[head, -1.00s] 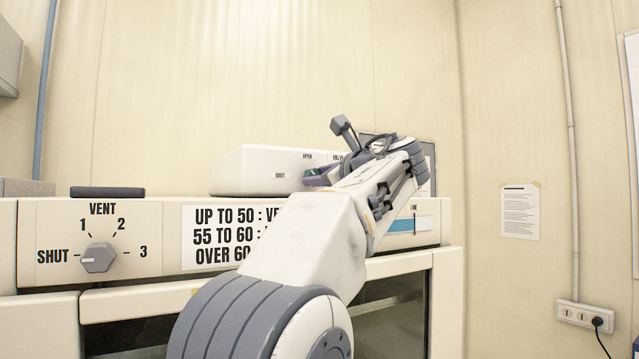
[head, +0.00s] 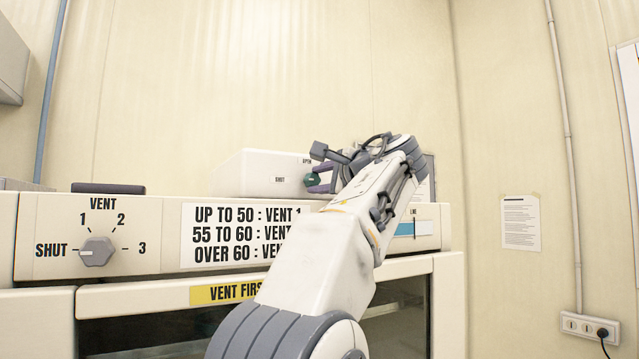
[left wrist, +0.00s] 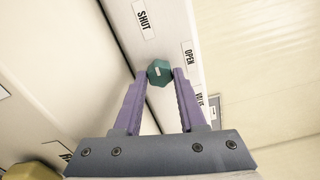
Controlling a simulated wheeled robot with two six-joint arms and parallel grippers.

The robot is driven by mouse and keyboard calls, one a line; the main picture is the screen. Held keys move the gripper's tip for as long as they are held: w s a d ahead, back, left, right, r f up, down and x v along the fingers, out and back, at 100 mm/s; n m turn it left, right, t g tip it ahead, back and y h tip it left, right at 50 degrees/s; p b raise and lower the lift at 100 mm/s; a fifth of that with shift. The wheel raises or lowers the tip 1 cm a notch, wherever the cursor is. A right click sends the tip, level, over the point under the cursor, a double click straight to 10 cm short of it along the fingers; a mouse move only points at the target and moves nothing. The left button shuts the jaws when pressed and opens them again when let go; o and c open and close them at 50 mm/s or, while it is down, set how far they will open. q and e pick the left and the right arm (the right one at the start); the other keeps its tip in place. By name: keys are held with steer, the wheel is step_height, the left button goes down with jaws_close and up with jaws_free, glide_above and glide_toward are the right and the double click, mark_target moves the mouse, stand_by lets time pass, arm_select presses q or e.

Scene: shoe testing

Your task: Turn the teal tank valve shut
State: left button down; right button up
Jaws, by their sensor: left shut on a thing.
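The teal tank valve (head: 312,180) is a small faceted knob on the front of a white box (head: 255,172). The OPEN label (head: 307,161) is above it and the SHUT label (head: 280,180) is to its left. My left gripper (head: 318,180) is shut on the valve. In the left wrist view, the purple fingers of the left gripper (left wrist: 160,74) hold the teal valve (left wrist: 159,72) between their tips, and a small white mark shows on its face. The mark's exact direction is hard to tell. My right gripper is out of view.
The white box stands on a cream oven with a VENT dial (head: 97,252), its pointer toward SHUT. A text sign (head: 240,235) and a yellow label (head: 225,292) are on the oven's front. A dark flat object (head: 108,188) lies on top at left.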

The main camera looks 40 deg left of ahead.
arm_select(q)
steer(key=shift+n, duration=0.3)
steer(key=shift+c, duration=2.3)
jaws_free()
steer(key=b+v, duration=0.3)
steer(key=v, duration=0.7)
steer(key=shift+s+d, duration=0.15)
steer(key=shift+d, duration=0.05)
steer(key=shift+f, duration=0.1)
